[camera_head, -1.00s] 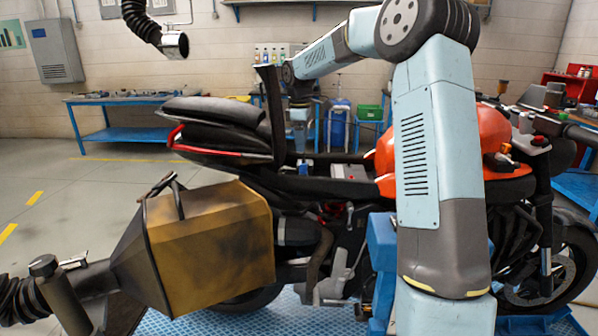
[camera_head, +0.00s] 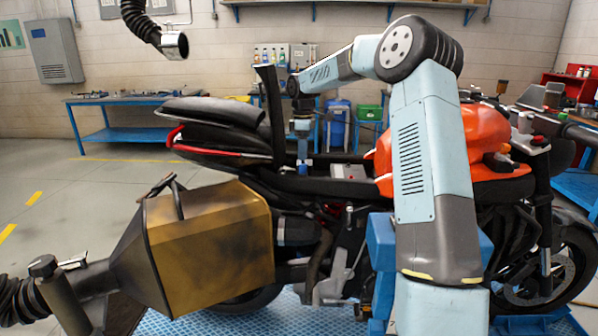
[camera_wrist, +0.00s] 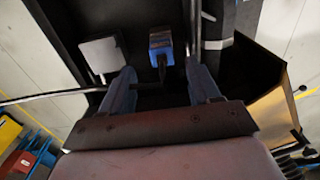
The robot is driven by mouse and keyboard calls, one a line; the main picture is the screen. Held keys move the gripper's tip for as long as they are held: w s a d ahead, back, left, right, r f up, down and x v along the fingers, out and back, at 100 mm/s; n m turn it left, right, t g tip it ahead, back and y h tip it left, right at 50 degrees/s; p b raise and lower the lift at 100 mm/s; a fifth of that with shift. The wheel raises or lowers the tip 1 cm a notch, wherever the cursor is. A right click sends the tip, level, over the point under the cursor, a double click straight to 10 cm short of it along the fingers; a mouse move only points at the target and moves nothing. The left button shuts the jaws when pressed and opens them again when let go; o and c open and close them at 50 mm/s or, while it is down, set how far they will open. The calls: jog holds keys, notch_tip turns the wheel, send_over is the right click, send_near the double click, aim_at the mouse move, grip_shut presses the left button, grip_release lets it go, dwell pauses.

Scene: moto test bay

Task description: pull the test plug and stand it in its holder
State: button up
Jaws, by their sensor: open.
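My gripper (camera_wrist: 160,70) is open, with one blue finger on each side of the plug's line and the plug showing beyond the gap. I see no finger touching it. In the head view my gripper (camera_head: 303,168) points down over the opened seat area. The plug cannot be told apart from the fingers there. I cannot pick out the holder for certain; a pale grey block (camera_wrist: 100,53) sits left of the plug.
The orange tank (camera_head: 455,150) is to the right. A brown-yellow exhaust box (camera_head: 210,245) is in front. A blue bench (camera_head: 120,135) stands behind.

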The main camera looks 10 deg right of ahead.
aim_at(303, 163)
jog(key=shift+f, duration=3.75)
jog(key=shift+s, duration=0.15)
jog(key=shift+c, duration=0.2)
grip_shut()
jog(key=shift+r, duration=0.1)
jog(key=shift+r, duration=2.85)
jog(key=shift+r, duration=0.15)
jog(key=shift+r, duration=2.45)
